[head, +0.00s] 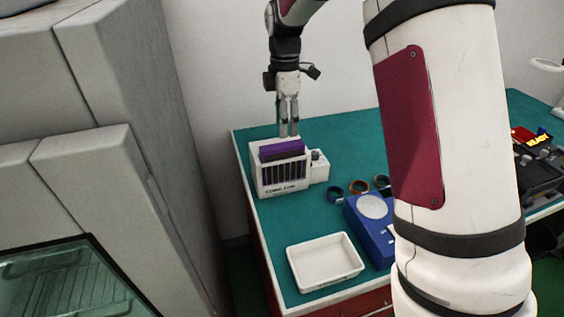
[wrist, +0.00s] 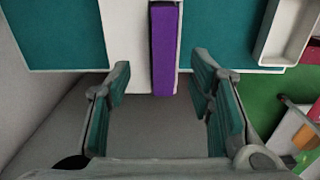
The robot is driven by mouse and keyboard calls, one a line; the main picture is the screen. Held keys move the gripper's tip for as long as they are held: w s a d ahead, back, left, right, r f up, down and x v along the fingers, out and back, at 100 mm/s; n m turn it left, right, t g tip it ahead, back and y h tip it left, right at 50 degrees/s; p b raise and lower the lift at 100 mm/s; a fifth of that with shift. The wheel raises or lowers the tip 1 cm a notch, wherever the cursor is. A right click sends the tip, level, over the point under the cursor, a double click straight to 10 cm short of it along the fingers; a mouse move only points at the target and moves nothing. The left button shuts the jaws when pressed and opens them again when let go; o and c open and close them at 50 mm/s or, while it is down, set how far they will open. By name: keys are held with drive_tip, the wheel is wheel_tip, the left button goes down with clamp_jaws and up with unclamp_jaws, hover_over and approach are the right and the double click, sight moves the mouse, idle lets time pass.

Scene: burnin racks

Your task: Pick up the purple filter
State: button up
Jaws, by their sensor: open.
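The purple filter (head: 281,150) sits upright in the top of a white slotted box (head: 258,183) at the left end of the green table. In the wrist view the filter (wrist: 164,48) is a narrow purple bar, ahead of and between the fingers. My gripper (head: 289,134) is above and just behind the filter in the head view, pointing down. In the wrist view my gripper (wrist: 160,84) is open, with a finger on each side and nothing between the pads. The lower part of the filter is hidden inside the box.
A white tray (head: 303,285) lies at the table's front edge. A blue device (head: 362,231) with a round pale top stands right of it, with several small rings (head: 359,187) behind. The green tabletop (head: 341,140) behind the box is clear. A large grey cabinet (head: 121,90) stands left.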

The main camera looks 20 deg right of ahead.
sight(282, 145)
drive_tip(key=shift+s+a+f+p, duration=0.2)
drive_tip(key=shift+f+p, duration=0.15)
drive_tip(key=shift+f, duration=1.3)
drive_tip(key=shift+s+a+f+p, duration=0.15)
drive_tip(key=shift+f+p, duration=0.2)
drive_tip(key=shift+f, duration=1.3)
drive_tip(key=shift+w, duration=0.1)
drive_tip(key=shift+c, duration=0.5)
clamp_jaws()
